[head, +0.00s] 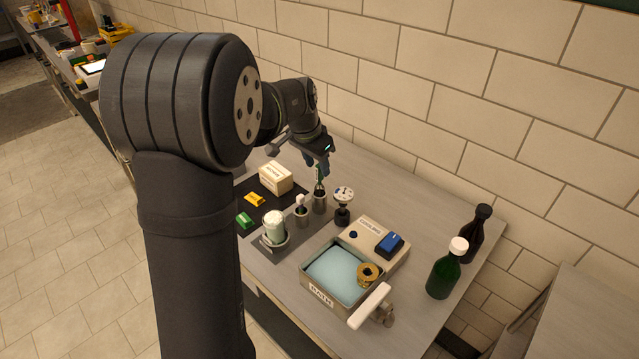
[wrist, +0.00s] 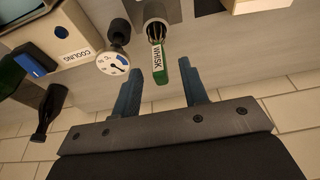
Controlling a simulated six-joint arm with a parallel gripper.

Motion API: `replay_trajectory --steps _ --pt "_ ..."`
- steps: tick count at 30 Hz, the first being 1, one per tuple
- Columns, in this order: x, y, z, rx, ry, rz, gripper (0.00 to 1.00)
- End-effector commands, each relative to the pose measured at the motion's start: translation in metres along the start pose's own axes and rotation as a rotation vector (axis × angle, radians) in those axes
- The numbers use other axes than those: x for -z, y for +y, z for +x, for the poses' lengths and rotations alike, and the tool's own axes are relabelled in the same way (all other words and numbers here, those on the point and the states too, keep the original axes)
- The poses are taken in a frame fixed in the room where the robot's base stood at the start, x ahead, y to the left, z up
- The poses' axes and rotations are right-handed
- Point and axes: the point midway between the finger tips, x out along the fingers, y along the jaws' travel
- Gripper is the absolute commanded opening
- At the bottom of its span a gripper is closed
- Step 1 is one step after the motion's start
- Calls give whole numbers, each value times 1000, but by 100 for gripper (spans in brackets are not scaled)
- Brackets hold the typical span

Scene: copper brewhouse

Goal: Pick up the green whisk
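The green whisk (wrist: 160,72) stands in a dark metal holder (wrist: 155,28) in the wrist view, its green handle labelled WHISK pointing toward me. In the head view a little of the green whisk (head: 319,180) shows above its holder (head: 319,204), partly hidden by my gripper (head: 321,165). In the wrist view my gripper (wrist: 161,72) is open, with blue fingers on either side of the handle's end. I see a gap on both sides, and neither finger appears to touch it.
A second holder (head: 302,217) and a round gauge (head: 343,196) stand close to the whisk. A white box (head: 275,178), a cup (head: 274,227), a drain basin (head: 309,290) and a blue-buttoned COOLING unit (head: 366,229) are around. Bottles (head: 446,270) stand right. The tiled wall is behind.

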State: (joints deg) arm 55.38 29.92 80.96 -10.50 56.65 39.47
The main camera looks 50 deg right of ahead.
Motion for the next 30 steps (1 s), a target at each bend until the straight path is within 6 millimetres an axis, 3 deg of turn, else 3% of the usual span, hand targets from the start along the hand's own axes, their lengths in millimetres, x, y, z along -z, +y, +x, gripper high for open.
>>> replay_trajectory --steps 10,17,24,30 --pt "2 1 46 -1 -2 0 40" --pt "2 0 50 0 0 0 40" --pt "2 0 49 1 -1 -1 0" --pt "2 0 49 1 0 -1 0"
